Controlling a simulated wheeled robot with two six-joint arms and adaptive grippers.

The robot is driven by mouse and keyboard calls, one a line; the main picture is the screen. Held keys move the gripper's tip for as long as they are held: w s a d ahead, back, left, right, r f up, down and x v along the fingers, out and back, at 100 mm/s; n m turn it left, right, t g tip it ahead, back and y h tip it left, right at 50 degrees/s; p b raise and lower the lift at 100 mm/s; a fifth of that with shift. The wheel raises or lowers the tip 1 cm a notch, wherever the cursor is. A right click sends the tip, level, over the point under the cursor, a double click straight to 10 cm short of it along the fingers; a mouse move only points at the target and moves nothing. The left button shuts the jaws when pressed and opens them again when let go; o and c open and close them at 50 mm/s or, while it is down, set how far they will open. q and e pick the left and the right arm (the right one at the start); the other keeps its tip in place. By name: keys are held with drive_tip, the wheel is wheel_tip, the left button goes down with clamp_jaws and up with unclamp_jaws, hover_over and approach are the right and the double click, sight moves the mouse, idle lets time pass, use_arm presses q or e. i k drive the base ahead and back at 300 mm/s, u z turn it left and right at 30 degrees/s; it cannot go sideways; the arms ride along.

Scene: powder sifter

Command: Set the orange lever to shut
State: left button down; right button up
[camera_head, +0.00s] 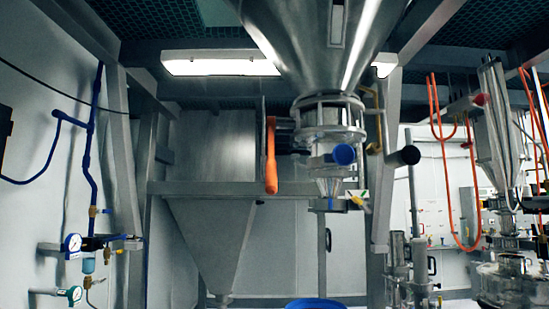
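The orange lever (271,156) hangs straight down, upright in the picture. It sits at the left side of the valve section (329,120) under the big steel hopper cone (322,40). Its upper end meets a short dark fitting beside the valve body. No markings for open or shut can be read on it. Neither of my grippers shows in this view, and nothing touches the lever.
A blue drum (316,304) shows at the bottom edge below the valve outlet. A grey steel hopper (222,230) stands behind at left. Blue piping with gauges (73,243) is on the left wall. Orange hoses (440,185) hang at right. A steel post (378,220) stands right of the valve.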

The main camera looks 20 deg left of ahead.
sight(270, 170)
drive_tip(key=u, duration=0.5)
drive_tip(key=k, duration=0.6)
drive_tip(key=u, duration=0.65)
drive_tip(key=i, duration=1.15)
drive_tip(key=z, duration=0.95)
